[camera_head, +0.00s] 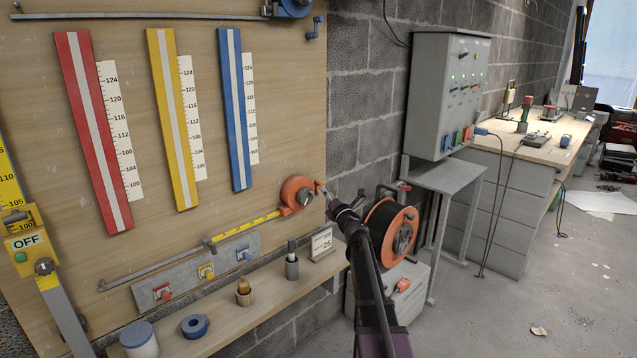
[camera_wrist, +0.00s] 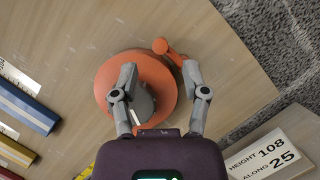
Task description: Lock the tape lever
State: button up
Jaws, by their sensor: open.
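The orange tape reel (camera_head: 297,190) is mounted low on the wooden board, with its yellow tape (camera_head: 250,225) drawn out to the left along a metal rail. The round reel (camera_wrist: 103,85) fills the middle of the wrist view, with a grey hub (camera_wrist: 143,100). A short orange-red lever (camera_wrist: 162,46) with a rounded end sticks out at the reel's upper right edge; it shows small in the head view. My gripper (camera_wrist: 160,72) is open and empty over the reel, its fingers spread either side. The lever end lies just beyond the fingertips in the picture; I cannot tell whether they touch.
A card (camera_wrist: 270,155) reading HEIGHT 108, ALONG 25 stands at the lower right of the wrist view, on the shelf (camera_head: 215,335) below the board. A black-and-orange cable reel (camera_head: 393,232) and grey control box (camera_head: 447,95) are to the right.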

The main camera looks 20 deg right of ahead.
aim_at(321, 185)
jog(key=shift+p+x, duration=0.6)
jog(key=shift+x, duration=2.25)
